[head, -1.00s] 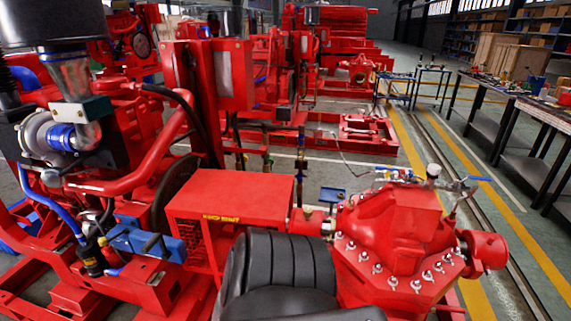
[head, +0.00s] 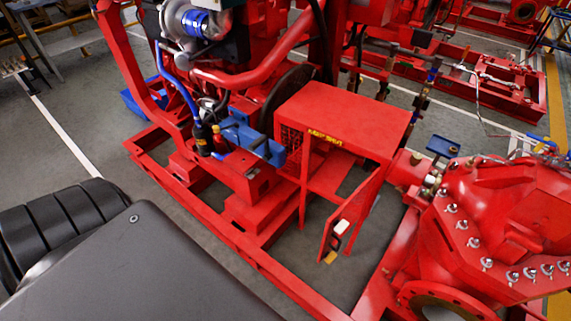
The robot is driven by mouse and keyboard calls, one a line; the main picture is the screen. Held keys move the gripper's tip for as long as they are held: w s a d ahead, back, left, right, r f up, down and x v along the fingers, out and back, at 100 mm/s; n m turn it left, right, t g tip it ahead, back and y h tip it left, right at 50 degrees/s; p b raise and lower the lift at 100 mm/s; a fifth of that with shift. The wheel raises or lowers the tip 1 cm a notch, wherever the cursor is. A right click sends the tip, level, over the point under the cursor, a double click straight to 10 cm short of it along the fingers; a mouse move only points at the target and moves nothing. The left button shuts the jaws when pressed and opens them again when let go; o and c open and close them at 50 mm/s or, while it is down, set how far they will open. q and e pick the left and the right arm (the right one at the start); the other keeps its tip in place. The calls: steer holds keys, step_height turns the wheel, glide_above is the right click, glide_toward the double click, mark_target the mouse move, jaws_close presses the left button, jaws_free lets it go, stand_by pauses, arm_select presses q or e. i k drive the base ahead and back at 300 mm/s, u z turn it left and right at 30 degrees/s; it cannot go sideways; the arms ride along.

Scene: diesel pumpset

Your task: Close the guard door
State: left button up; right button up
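The red guard (head: 340,118) is a box with a flat top and a yellow label on its front edge, in the middle of the head view. Its front is open and the inside shows. The guard door (head: 362,207) is a narrow red panel standing swung out from the right side of the opening, toward me. A white and black latch or handle (head: 341,228) and a small yellow piece (head: 330,257) are near its lower outer edge. Neither of my grippers shows. A dark part of my own body fills the lower left.
A red pump casing (head: 500,215) with bolts stands close to the right of the door. The red base frame (head: 245,250) runs along the floor in front. The engine with a blue part (head: 245,137) is left of the guard. Grey floor (head: 90,125) is free at the left.

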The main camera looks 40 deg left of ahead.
mark_target(330, 234)
steer(key=u, duration=0.45)
steer(key=k, duration=1.3)
steer(key=u, duration=0.7)
steer(key=i, duration=1.45)
steer(key=z, duration=0.7)
